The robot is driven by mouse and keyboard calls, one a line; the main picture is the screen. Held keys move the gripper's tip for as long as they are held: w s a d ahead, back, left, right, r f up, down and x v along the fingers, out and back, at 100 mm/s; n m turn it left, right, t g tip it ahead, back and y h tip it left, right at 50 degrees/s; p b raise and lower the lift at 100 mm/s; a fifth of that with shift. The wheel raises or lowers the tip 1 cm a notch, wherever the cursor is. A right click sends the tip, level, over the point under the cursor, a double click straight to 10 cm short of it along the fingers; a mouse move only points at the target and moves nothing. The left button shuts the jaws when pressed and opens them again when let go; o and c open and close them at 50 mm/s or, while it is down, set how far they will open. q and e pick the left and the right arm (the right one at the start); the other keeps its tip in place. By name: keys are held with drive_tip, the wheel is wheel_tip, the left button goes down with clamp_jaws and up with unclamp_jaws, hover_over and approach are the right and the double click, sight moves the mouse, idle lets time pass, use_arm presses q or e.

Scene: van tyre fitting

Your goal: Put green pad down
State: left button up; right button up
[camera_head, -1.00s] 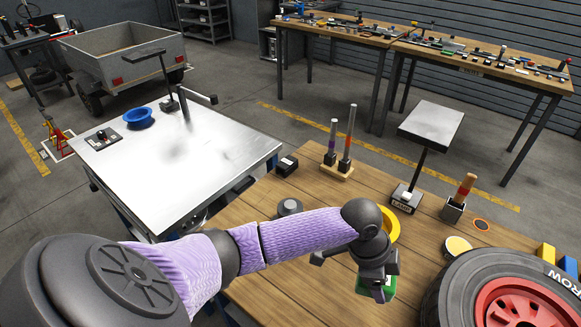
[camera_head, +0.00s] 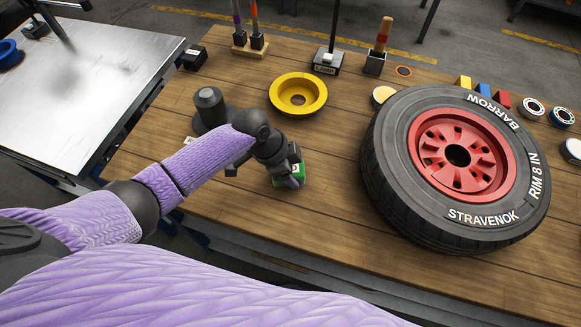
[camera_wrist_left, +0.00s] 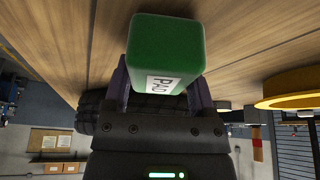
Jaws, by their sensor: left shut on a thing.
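The green pad (camera_head: 289,176) is a green block with a white label reading PAD. My left gripper (camera_head: 287,173) is shut on it over the wooden bench, left of the big tyre. In the left wrist view the green pad (camera_wrist_left: 166,50) sits between the two fingers of my left gripper (camera_wrist_left: 160,88), its far end close to the wood planks. I cannot tell whether the pad touches the bench. My right gripper does not show.
A tyre on a red rim (camera_head: 455,165) lies on the right of the bench (camera_head: 330,230). A yellow ring (camera_head: 298,94) lies behind the pad, and a dark cylindrical thing (camera_head: 210,108) stands to its left. Bare wood lies in front of the pad.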

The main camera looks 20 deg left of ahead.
use_arm(q)
drive_tip(key=shift+f, duration=0.15)
drive_tip(key=o, duration=1.3)
drive_tip(key=shift+c, duration=0.2)
drive_tip(key=shift+r, duration=0.25)
drive_tip(key=p+v, duration=0.4)
drive_tip(key=v, duration=0.8)
drive_tip(key=shift+f, duration=0.1)
